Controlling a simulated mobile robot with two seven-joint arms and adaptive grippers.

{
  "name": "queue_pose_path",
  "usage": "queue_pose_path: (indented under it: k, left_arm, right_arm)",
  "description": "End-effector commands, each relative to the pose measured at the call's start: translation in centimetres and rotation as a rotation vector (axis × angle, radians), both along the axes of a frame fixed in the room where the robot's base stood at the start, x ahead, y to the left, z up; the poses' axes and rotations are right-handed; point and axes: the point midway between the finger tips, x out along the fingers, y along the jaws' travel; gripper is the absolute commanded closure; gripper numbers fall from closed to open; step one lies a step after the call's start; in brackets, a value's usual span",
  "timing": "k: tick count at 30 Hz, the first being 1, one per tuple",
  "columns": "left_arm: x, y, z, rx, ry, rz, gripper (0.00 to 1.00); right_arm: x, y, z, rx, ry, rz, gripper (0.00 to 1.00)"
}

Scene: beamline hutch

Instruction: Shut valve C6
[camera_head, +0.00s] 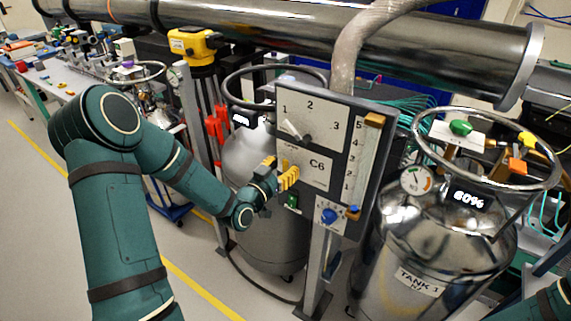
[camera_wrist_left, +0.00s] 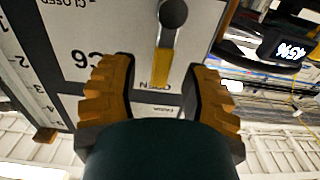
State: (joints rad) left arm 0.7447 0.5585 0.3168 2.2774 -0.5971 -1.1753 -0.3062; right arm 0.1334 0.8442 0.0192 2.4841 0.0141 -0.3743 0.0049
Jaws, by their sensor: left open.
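The valve panel (camera_head: 340,150) stands upright on a post and carries the label C6 (camera_head: 317,165). My left gripper (camera_head: 287,176) is at the panel's left side, next to that label, and covers the valve handle in the head view. In the left wrist view, my left gripper (camera_wrist_left: 163,95) is open, with its yellow fingers to either side of a handle (camera_wrist_left: 165,65). This handle has a dark ball end and a yellow bar running to the OPEN mark (camera_wrist_left: 155,87). A CLOSED mark (camera_wrist_left: 75,4) shows at the top left. I cannot tell whether the fingers touch the handle.
The panel also bears a numbered dial with a grey lever (camera_head: 300,132), a scale with an orange block (camera_head: 375,120) and a blue knob (camera_head: 328,215). A steel tank (camera_head: 440,250) with a ring rail stands close on the right. A large pipe (camera_head: 440,50) crosses behind.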

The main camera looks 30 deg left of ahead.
Motion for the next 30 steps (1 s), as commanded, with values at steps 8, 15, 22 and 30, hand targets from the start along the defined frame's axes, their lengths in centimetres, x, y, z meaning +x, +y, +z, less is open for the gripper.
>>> queue_pose_path:
  k: [8, 15, 22, 30]
  left_arm:
    - [1.6, -0.1, 0.0, 0.000, 0.001, 0.002, 0.53]
    - [1.6, -0.1, -0.1, 0.000, 0.001, 0.001, 0.50]
    - [1.6, -0.1, 0.0, 0.000, 0.000, 0.001, 1.00]
    - [1.6, -0.1, 0.0, 0.001, -0.001, 0.001, 1.00]
  right_arm:
    - [0.0, 0.0, 0.2, 0.001, 0.000, 0.000, 0.53]
    - [0.0, 0.0, 0.2, 0.001, 0.000, 0.000, 0.53]
    - [0.0, 0.0, 0.2, 0.000, 0.000, 0.000, 0.53]
    - [0.0, 0.0, 0.1, 0.000, 0.000, 0.000, 0.53]
